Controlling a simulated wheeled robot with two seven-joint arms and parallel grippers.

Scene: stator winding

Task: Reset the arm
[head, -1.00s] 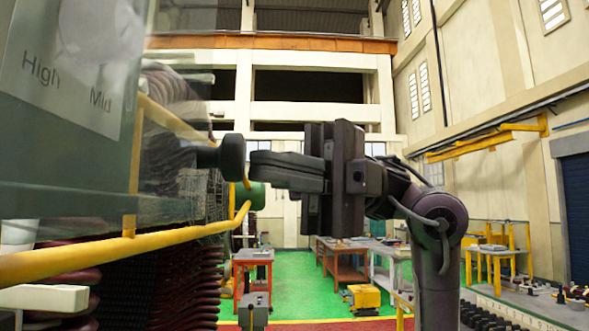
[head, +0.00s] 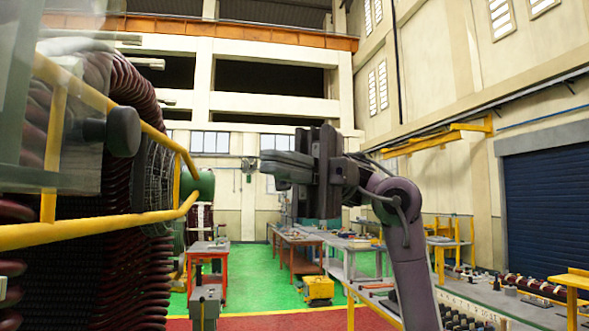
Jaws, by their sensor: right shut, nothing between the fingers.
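My right gripper (head: 277,168) is in the middle of the head view, its fingers pointing left. It is shut and empty, held in the air. My right arm comes up from the lower right to it. A dark round knob (head: 124,131) on the grey panel (head: 20,90) is at the left. A clear gap lies between the knob and my fingertips. My left gripper is not in view.
A yellow rail (head: 110,226) runs around the machine with dark red coils (head: 130,90) at the left. Work tables (head: 296,241) stand on the green floor behind my gripper. A yellow box (head: 319,289) sits on the floor. Air around my gripper is free.

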